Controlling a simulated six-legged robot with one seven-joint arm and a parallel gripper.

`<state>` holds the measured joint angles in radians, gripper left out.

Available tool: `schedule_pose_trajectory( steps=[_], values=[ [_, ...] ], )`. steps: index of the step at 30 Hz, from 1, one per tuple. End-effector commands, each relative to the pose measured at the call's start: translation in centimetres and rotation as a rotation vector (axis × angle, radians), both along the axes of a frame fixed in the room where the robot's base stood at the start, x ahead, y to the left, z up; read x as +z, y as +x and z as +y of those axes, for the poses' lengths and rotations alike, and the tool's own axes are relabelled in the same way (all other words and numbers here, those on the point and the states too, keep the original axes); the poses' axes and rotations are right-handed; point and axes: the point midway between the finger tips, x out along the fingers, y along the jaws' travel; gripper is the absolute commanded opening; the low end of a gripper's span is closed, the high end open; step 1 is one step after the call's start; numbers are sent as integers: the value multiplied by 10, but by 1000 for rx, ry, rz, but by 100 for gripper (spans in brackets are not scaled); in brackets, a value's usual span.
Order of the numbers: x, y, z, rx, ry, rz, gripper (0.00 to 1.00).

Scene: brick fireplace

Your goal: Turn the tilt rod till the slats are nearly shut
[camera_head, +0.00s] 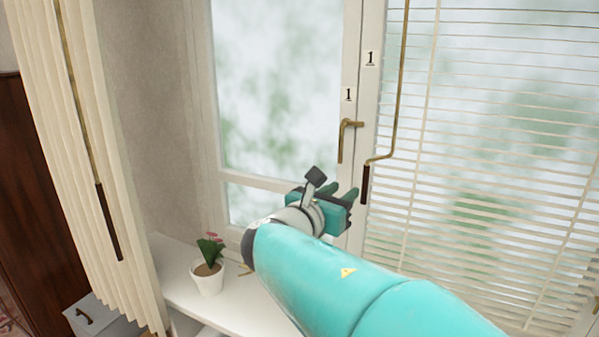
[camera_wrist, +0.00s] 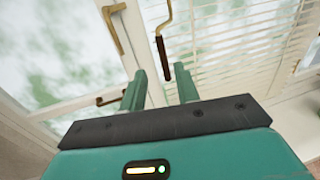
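The tilt rod (camera_head: 401,80) is a thin brass rod hanging in front of the right window, with a crank bend and a dark brown grip at its lower end. The grip also shows in the wrist view (camera_wrist: 162,57). The blind's slats (camera_head: 490,165) stand open, with the outside visible through the gaps. My gripper (camera_head: 351,200) is teal, open and empty, just left of and below the grip in the head view. In the wrist view its fingers (camera_wrist: 161,86) stand apart, with the grip beyond their tips and apart from them.
A brass window handle (camera_head: 345,138) is left of the rod. A potted plant (camera_head: 208,268) stands on the white sill (camera_head: 175,270). A cream vertical blind (camera_head: 90,140) with its own dark-ended wand (camera_head: 109,222) hangs at left. Space directly before the rod looks clear.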

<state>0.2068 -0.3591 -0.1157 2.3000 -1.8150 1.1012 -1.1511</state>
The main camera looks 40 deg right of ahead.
Motion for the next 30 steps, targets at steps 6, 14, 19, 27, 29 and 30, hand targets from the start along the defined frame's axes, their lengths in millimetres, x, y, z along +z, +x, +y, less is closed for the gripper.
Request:
schedule_pose_trajectory(
  steps=[6, 14, 19, 27, 29, 30],
  values=[
    [-1, 8, -43, -5, 1, 2, 32],
    [-1, 21, -91, -3, 1, 1, 32],
    [-1, 27, -108, 1, 1, 1, 32],
    [0, 28, -113, 3, 1, -1, 32],
    [0, 28, -113, 2, 1, -1, 32],
    [0, 28, -113, 2, 1, -1, 28]
  ],
)
